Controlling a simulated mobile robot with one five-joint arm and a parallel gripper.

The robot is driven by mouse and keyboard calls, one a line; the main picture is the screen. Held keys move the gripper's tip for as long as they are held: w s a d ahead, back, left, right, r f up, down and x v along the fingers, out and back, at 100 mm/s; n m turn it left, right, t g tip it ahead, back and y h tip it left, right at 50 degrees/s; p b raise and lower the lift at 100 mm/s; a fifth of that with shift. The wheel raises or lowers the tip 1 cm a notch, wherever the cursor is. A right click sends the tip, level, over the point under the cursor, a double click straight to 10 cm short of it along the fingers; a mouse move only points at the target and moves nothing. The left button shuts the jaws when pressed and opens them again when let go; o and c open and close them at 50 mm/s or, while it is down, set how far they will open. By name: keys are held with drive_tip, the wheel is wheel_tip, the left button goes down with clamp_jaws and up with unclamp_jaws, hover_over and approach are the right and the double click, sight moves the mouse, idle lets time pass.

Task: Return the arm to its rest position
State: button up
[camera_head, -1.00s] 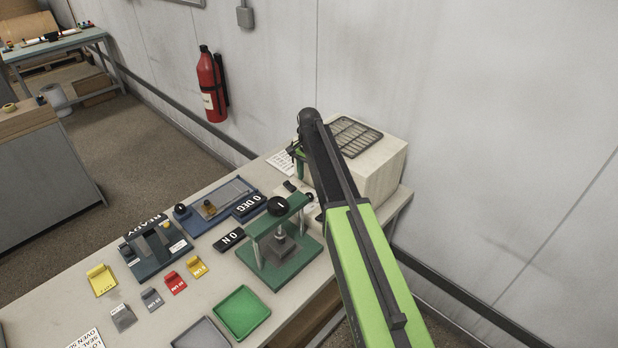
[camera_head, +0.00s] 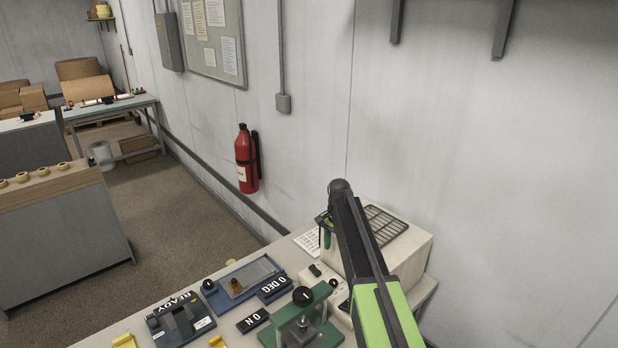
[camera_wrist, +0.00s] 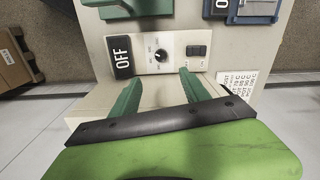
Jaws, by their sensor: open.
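My green and black arm (camera_head: 362,262) reaches from the bottom right over the bench in the head view. Its end is by the white oven-like box (camera_head: 408,250) with a dark grille on top; the fingers are mostly hidden there. In the wrist view my gripper (camera_wrist: 160,98) shows two green fingers spread apart with nothing between them. Beyond the fingers is a pale control panel with a dial (camera_wrist: 161,55), a black OFF label (camera_wrist: 122,57) and a dark switch (camera_wrist: 196,50).
A green press-like stand (camera_head: 303,325) is on the bench left of my arm. A blue READY device (camera_head: 180,320) and a 0 DEG label (camera_head: 273,287) are further left. A red fire extinguisher (camera_head: 246,160) hangs on the wall.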

drive_tip(key=s+n, duration=0.9)
drive_tip(key=s, duration=1.7)
wheel_tip(320, 180, down, 14)
drive_tip(key=s+b, duration=0.1)
drive_tip(key=b, duration=1.3)
drive_tip(key=shift+s+d, duration=0.2)
drive_tip(key=shift+s, duration=0.1)
